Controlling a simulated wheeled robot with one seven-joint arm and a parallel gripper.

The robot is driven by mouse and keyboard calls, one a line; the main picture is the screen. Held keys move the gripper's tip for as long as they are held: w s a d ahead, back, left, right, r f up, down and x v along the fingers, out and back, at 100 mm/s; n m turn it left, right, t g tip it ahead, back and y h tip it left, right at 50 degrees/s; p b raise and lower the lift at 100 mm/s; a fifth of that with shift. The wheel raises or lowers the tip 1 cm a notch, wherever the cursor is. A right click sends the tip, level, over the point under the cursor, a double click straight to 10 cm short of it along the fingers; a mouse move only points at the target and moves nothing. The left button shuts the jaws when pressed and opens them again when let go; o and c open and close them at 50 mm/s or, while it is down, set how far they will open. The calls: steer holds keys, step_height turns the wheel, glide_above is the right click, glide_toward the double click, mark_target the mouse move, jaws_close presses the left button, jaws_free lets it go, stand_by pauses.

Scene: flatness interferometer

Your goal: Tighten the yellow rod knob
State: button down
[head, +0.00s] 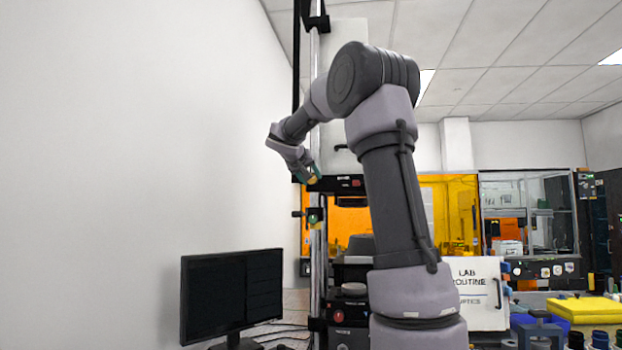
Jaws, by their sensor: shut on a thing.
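My gripper (311,176) is at the upper middle of the head view, beside the tall vertical rod (315,262). Its tips are small in the picture and angled down to the right. They are shut on a small yellow knob (314,181), which I take to be the yellow rod knob. The fingers partly hide it, and its thread and tightness cannot be seen. A second small yellow-and-green fitting (314,215) sits lower on the rod, apart from my gripper.
A black monitor (232,291) stands at the lower left. A black instrument block with a red button (340,316) is at the rod's foot. My arm hides much of the instrument. A white labelled box (482,292) and yellow case (584,309) are at right. The left wall side is clear.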

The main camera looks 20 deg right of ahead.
steer(key=shift+w+a+f+n+g+h, duration=0.15)
steer(key=shift+n+h, duration=0.9)
steer(key=shift+n, duration=0.85)
steer(key=shift+s+a+f+n+g+h, duration=0.15)
steer(key=shift+n+h, duration=0.9)
steer(key=shift+n, duration=0.85)
steer(key=shift+w+d, duration=0.1)
steer(key=shift+c, duration=1.5)
jaws_free()
steer(key=f+v, duration=0.1)
steer(key=v, duration=0.9)
steer(key=shift+s+a+r, duration=0.25)
steer(key=shift+a+r, duration=0.05)
steer(key=shift+r, duration=0.15)
